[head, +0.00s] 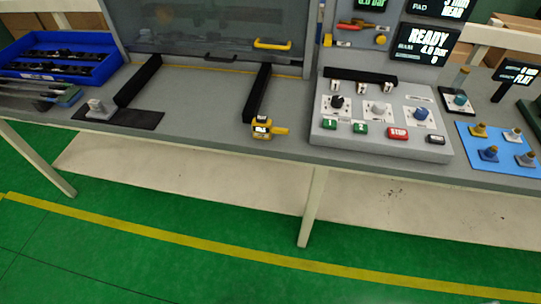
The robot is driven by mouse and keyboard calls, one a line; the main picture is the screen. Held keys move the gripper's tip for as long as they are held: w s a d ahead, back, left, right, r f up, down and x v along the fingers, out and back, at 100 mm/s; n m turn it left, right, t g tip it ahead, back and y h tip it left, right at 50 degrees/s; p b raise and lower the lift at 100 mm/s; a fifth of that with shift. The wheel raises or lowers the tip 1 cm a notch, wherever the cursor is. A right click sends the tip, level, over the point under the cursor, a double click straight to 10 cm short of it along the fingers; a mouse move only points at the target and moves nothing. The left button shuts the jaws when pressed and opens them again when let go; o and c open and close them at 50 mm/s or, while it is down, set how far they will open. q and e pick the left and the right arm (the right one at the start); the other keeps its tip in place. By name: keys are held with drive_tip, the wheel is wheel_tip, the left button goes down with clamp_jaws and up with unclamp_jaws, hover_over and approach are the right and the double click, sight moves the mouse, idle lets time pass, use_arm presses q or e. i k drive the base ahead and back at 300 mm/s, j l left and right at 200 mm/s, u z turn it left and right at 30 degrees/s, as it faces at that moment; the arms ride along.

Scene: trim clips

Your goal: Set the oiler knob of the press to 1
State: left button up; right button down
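The grey control panel (330,144) of the press stands on the bench right of centre. It carries a black knob (337,102), a white knob (377,108) and a blue knob (421,114), each on a white plate. The plate markings are too small to read, so I cannot tell which knob is the oiler or where each points. In front of them are green buttons 1 (329,124) and 2 (360,128), a red STOP button (398,133) and a dark button (435,139). Neither of my grippers is in view.
A blue mat (508,143) with several knob-like pieces lies at right. A blue bin (105,67) stands far left. A screen (424,44) above the panel reads READY.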

sight(461, 100)
drive_tip(key=k, duration=0.1)
drive_tip(key=z, duration=1.45)
